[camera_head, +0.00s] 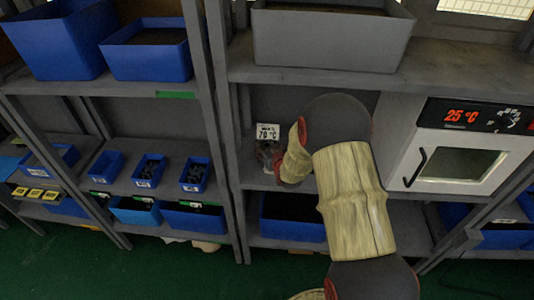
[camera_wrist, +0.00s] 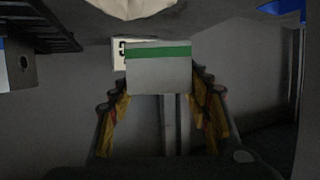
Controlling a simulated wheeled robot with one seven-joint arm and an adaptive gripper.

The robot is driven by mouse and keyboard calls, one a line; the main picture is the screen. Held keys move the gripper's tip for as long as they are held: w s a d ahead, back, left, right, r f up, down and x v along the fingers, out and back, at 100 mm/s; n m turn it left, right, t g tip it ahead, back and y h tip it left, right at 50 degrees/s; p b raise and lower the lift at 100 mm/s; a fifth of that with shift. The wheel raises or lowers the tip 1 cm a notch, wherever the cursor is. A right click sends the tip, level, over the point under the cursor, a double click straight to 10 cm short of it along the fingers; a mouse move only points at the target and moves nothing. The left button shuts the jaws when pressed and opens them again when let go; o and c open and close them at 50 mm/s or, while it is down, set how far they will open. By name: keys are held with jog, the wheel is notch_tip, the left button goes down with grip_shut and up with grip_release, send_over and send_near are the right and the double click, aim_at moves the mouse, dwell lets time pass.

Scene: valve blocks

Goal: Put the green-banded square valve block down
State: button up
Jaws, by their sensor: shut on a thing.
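The green-banded square valve block (camera_wrist: 158,78) is a grey block with a green stripe near its upper edge in the wrist view. My gripper (camera_wrist: 158,92) has a finger on either side of it and is shut on it. In the head view my gripper (camera_head: 268,153) reaches into the middle shelf bay, close below a white "MAX 70 °C" sign (camera_head: 268,131). The block cannot be made out there, as my arm and the dark fingers cover that spot. Whether the block touches the shelf cannot be told.
An oven (camera_head: 455,155) reading 25 °C, door closed, stands right of my arm. A grey bin (camera_head: 330,40) is on the shelf above, and a blue bin (camera_head: 290,230) is below. Shelf posts (camera_head: 222,130) stand close on the left. Small blue bins (camera_head: 148,171) fill the left bay.

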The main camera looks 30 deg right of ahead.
jog(key=shift+s+f+b, duration=0.1)
jog(key=shift+f+b, duration=0.3)
jog(key=shift+f, duration=1.15)
jog(key=o, duration=1.1)
jog(key=shift+s+f, duration=0.1)
jog(key=shift+f, duration=0.05)
jog(key=o, duration=0.5)
jog(key=shift+c, duration=0.2)
jog(key=shift+r, duration=0.2)
